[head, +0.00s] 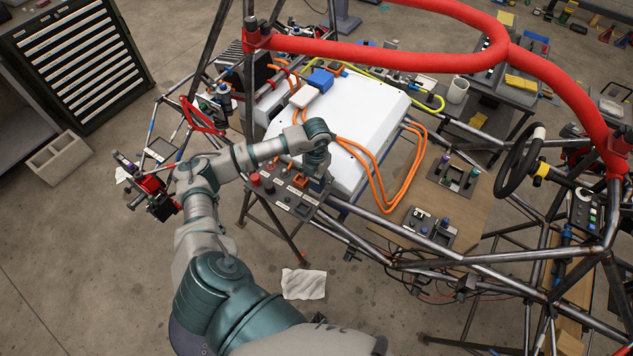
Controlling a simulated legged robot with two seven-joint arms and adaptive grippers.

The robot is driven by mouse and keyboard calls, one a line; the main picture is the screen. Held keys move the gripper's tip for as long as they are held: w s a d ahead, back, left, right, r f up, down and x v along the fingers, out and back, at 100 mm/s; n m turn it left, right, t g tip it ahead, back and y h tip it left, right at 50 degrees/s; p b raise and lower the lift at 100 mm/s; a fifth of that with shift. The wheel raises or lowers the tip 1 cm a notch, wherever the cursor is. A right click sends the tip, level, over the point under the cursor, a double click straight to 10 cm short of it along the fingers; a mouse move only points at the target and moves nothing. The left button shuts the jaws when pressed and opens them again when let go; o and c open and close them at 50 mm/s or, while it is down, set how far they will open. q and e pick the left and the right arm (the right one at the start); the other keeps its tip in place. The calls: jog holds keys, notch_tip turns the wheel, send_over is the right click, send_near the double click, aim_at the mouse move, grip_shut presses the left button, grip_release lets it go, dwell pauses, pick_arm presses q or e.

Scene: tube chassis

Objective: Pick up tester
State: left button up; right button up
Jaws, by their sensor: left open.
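My left arm comes in from the bottom, and its wrist hangs over a small grey stand with a dark top plate (284,200). My left gripper (318,184) points down at the right part of this plate and is open. Its fingertips are small and partly hidden by the wrist. On the plate are a red knob-like piece (256,180), an orange piece (301,181) beside the gripper, and small labels. I cannot tell for sure which piece is the tester. No held object shows. My right gripper is not in view.
Red padded tubes (380,55) of the chassis arch above. A white box (350,115) with orange cables (385,185) stands right behind the gripper. A wooden board (455,205) carries two small trays. A steering wheel (518,160) is at right. A tool cabinet (75,60) stands back left.

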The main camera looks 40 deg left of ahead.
pick_arm(q)
jog(key=shift+f, duration=0.45)
grip_shut()
jog(key=shift+r, duration=0.15)
